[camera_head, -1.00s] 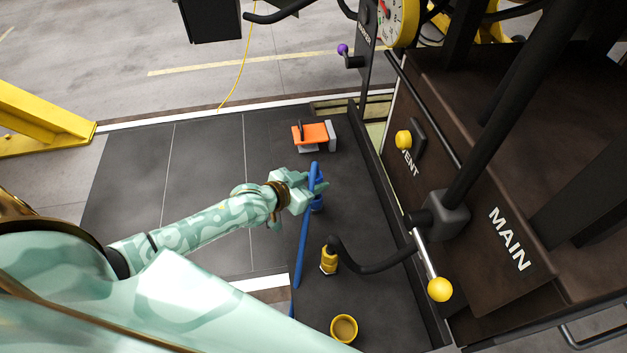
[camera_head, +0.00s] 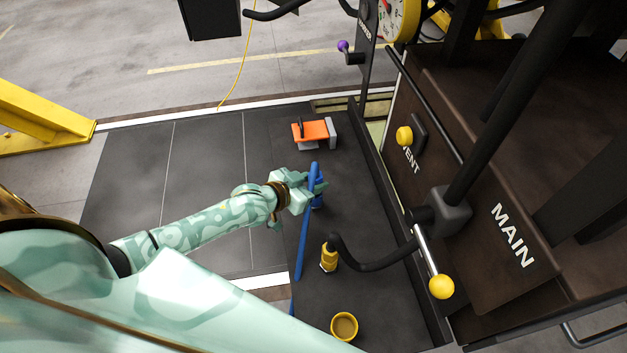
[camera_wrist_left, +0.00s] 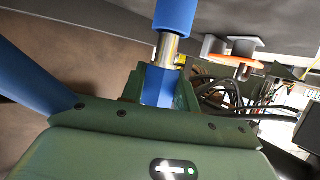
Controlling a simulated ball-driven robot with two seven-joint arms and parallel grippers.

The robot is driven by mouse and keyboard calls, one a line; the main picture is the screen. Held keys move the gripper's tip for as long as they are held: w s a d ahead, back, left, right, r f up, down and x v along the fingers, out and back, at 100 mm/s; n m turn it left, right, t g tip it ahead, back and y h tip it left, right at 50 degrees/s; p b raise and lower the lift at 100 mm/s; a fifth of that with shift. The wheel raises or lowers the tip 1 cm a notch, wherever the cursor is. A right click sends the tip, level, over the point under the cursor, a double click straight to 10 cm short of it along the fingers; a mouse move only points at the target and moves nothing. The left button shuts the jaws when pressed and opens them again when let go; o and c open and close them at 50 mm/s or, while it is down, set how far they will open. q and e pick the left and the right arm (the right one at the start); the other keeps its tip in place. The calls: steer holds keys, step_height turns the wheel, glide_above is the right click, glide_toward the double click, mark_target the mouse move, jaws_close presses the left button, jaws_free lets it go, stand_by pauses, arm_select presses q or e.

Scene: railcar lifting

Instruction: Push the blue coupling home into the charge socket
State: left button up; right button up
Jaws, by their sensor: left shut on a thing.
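My left gripper (camera_head: 318,186) is shut on the blue coupling (camera_wrist_left: 160,86), above the dark mat. A blue hose (camera_head: 303,235) runs down from the gripper towards the front; it also shows at the left of the left wrist view (camera_wrist_left: 35,75). In the left wrist view a bright metal neck (camera_wrist_left: 167,48) joins the held blue part to a blue cylinder (camera_wrist_left: 175,14) in line with it. I cannot tell whether that cylinder is the charge socket, or how deep the coupling sits. My right gripper is not in view.
An orange and grey block (camera_head: 313,133) lies beyond the gripper. A yellow fitting (camera_head: 328,259) on a black hose and a yellow cup (camera_head: 344,326) stand nearer. The dark machine marked MAIN (camera_head: 512,237) with a yellow-knobbed lever (camera_head: 441,287) fills the right. The mat's left is clear.

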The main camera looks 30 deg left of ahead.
arm_select(q)
steer(key=shift+f+b, duration=1.05)
steer(key=shift+f, duration=0.35)
steer(key=o, duration=1.2)
steer(key=shift+s, duration=0.1)
steer(key=v, duration=1.6)
steer(key=shift+p, duration=0.45)
steer(key=shift+a, duration=0.1)
